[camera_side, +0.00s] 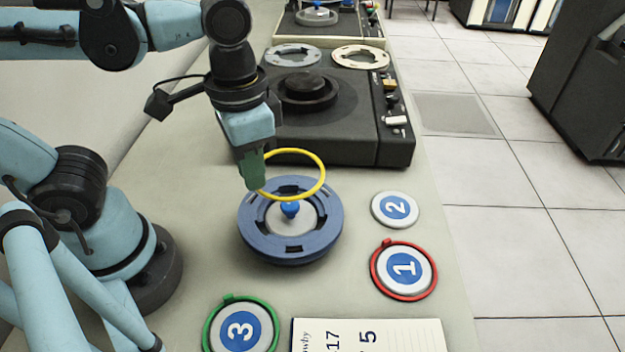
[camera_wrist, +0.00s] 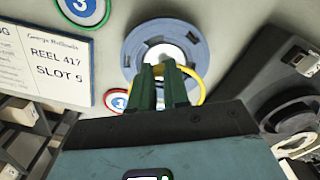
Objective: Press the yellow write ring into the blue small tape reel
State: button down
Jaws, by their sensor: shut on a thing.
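The yellow write ring (camera_side: 321,172) is held at its left edge by my gripper (camera_side: 256,186). The ring is tilted and sits above the far part of the blue small tape reel (camera_side: 254,238). The reel lies flat on the table, with a pale centre and a blue knob. In the wrist view my green fingers (camera_wrist: 160,72) are close together and cover part of the reel (camera_wrist: 133,48). The yellow ring (camera_wrist: 201,92) shows to the right of the fingers there. I cannot tell whether the ring touches the reel.
A dark tape deck (camera_side: 345,140) stands behind the reel. Discs marked 2 (camera_side: 382,209), 1 (camera_side: 388,268) in a red ring, and 3 (camera_side: 228,338) in a green ring lie around. A card (camera_side: 415,335) lies in front. Bare table surrounds the reel.

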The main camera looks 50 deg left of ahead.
send_over(262, 229)
jog(key=shift+f, duration=2.4)
jog(key=shift+d+f, duration=0.1)
jog(key=shift+f, duration=2.1)
jog(key=c, duration=1)
grip_release()
jog(key=shift+c, duration=0.2)
jog(key=shift+c, duration=0.3)
jog(key=shift+c, duration=0.7)
jog(key=shift+r, duration=4)
